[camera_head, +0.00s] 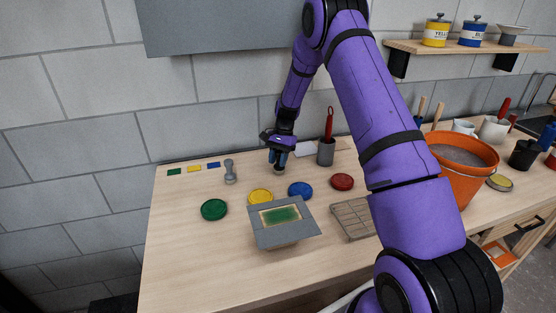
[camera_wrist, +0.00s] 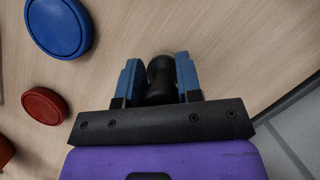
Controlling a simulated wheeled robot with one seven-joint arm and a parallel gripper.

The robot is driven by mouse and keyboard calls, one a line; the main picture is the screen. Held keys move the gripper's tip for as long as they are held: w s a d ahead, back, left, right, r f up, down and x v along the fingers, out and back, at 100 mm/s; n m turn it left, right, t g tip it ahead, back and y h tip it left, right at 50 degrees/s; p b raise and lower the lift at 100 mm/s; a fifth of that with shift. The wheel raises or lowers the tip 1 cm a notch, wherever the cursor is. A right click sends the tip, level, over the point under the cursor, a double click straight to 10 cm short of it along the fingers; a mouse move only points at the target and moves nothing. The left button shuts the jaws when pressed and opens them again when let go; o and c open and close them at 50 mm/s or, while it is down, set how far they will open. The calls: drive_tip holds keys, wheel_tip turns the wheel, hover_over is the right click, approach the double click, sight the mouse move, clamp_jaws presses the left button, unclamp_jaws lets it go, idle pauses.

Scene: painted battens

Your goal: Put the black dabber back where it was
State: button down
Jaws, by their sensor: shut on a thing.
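My gripper (camera_head: 278,165) points down near the back of the table, to the right of a grey dabber-shaped piece. Its blue fingers are closed on the black dabber (camera_wrist: 160,75), which shows between them in the wrist view. In the head view the fingers largely hide the dabber. Its lower end is low over the wooden table (camera_head: 185,255); I cannot tell whether it touches. The grey piece (camera_head: 230,172) stands upright.
Green (camera_head: 214,209), yellow (camera_head: 260,196), blue (camera_head: 300,189) and red (camera_head: 342,181) round pads lie in front. A grey frame with a green panel (camera_head: 282,215) is nearer. A grey cup (camera_head: 326,153) stands right of my gripper. An orange bucket (camera_head: 465,180) stands farther right.

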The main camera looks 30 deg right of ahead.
drive_tip(key=shift+f, duration=0.15)
drive_tip(key=c, duration=0.8)
unclamp_jaws()
drive_tip(key=shift+r, duration=0.2)
drive_tip(key=w+d, duration=0.2)
drive_tip(key=d, duration=0.1)
drive_tip(key=w+d, duration=0.2)
drive_tip(key=d, duration=0.2)
drive_tip(key=w+d+r, duration=0.1)
drive_tip(key=w+d, duration=0.2)
drive_tip(key=shift+d, duration=0.25)
drive_tip(key=shift+s, duration=0.1)
